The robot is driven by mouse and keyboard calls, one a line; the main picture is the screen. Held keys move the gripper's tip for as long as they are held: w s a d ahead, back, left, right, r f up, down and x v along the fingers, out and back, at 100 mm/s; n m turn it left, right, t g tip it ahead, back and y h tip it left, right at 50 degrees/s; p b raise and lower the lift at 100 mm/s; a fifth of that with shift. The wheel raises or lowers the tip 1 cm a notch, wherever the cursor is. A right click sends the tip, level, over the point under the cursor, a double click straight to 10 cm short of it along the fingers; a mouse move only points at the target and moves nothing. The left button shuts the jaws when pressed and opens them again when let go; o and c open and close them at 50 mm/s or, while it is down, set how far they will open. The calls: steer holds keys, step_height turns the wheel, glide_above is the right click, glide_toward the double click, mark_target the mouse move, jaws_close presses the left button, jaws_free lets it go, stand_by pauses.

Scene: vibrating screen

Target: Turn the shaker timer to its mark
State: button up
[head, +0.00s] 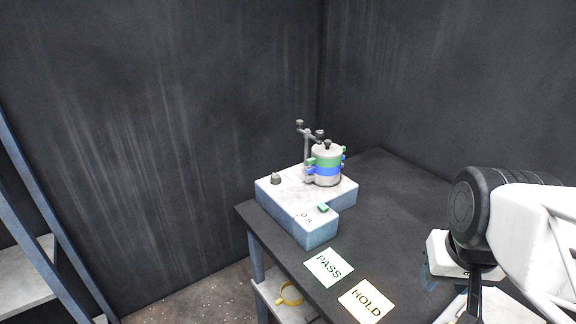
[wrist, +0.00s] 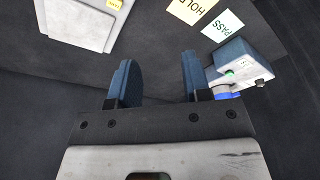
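My gripper (wrist: 156,62) is open and empty, apart from the shaker.
A sieve stack (head: 326,162) with green and blue bands stands on the shaker beside a clamp post (head: 307,145). PASS (head: 329,267) and HOLD (head: 366,301) cards lie in front. A yellow ring (head: 290,296) is on the lower shelf. A pale box (wrist: 80,20) is upper left in the wrist view.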

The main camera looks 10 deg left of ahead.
steer(key=o, duration=0.4)
steer(key=shift+g, duration=0.3)
steer(key=w+a+r, duration=0.1)
steer(key=w, duration=0.3)
steer(key=w+a+r, duration=0.1)
steer(key=w+a, duration=0.1)
steer(key=w, duration=0.2)
steer(key=w+a+r, duration=0.1)
steer(key=w+a, duration=0.1)
steer(key=w, duration=0.3)
steer(key=shift+r, duration=0.25)
steer(key=shift+c, duration=0.2)
steer(key=g, duration=0.2)
glide_above(276, 175)
steer(key=f, duration=1.1)
steer(key=shift+s+d+f, duration=0.2)
steer(key=shift+s+f, duration=0.05)
steer(key=shift+w+a+f, duration=0.15)
steer(key=shift+a, duration=0.15)
steer(key=shift+f, duration=0.15)
steer(key=shift+f, duration=3.75)
steer(key=c, duration=0.9)
